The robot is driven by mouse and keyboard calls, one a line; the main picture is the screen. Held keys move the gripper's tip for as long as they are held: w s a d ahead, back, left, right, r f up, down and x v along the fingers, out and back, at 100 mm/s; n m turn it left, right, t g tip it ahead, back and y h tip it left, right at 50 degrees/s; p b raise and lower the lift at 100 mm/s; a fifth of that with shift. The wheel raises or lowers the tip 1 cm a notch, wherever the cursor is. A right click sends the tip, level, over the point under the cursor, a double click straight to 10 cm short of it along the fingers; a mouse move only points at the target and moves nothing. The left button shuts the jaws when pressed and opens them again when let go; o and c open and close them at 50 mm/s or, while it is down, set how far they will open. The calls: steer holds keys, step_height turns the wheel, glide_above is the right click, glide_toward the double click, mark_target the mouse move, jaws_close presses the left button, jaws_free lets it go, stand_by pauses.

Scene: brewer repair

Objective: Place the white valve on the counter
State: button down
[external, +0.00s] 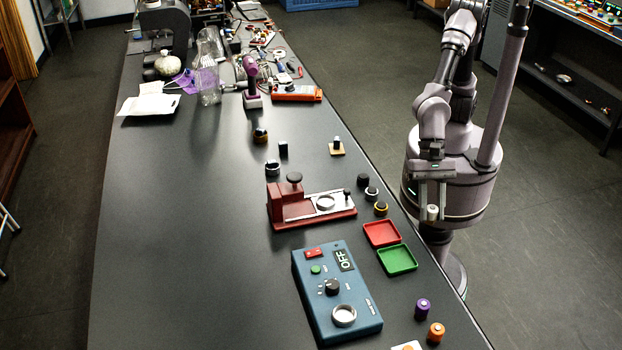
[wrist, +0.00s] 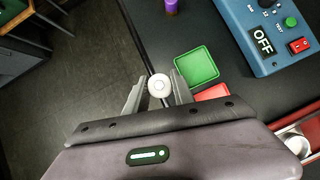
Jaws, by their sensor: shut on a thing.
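The white valve (wrist: 160,86) is a small round white piece held between the two fingertips of my gripper (wrist: 158,91). In the external view, my gripper (external: 432,200) is shut on the white valve (external: 432,213) and hangs beside the right edge of the counter (external: 190,240). The valve looks upright and apart from the counter. In the wrist view, the counter's edge runs just past the valve, with floor to the left.
A red tray (external: 382,233) and a green tray (external: 398,260) lie near the counter's edge. A blue control box (external: 335,290) reads OFF. A red fixture (external: 310,205), several small caps, a purple cylinder (external: 422,308) and an orange cylinder (external: 435,333) stand around.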

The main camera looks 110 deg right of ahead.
mark_target(430, 223)
step_height(430, 223, down, 5)
steer(key=shift+a+r, duration=0.1)
steer(key=shift+r, duration=0.1)
steer(key=shift+a+f, duration=0.15)
steer(key=w+a, duration=0.3)
steer(key=w+a+f, duration=0.1)
steer(key=w+a, duration=0.2)
steer(key=a, duration=0.1)
steer(key=w+a, duration=0.3)
steer(key=a, duration=0.1)
steer(key=shift+w+a+f, duration=0.1)
steer(key=shift+w+f, duration=0.2)
steer(key=shift+w, duration=0.1)
steer(key=f, duration=0.1)
steer(key=f+b, duration=0.2)
steer(key=shift+w+a+f, duration=0.3)
steer(key=shift+f, duration=0.1)
steer(key=shift+r, duration=0.1)
steer(key=c, duration=1.1)
jaws_free()
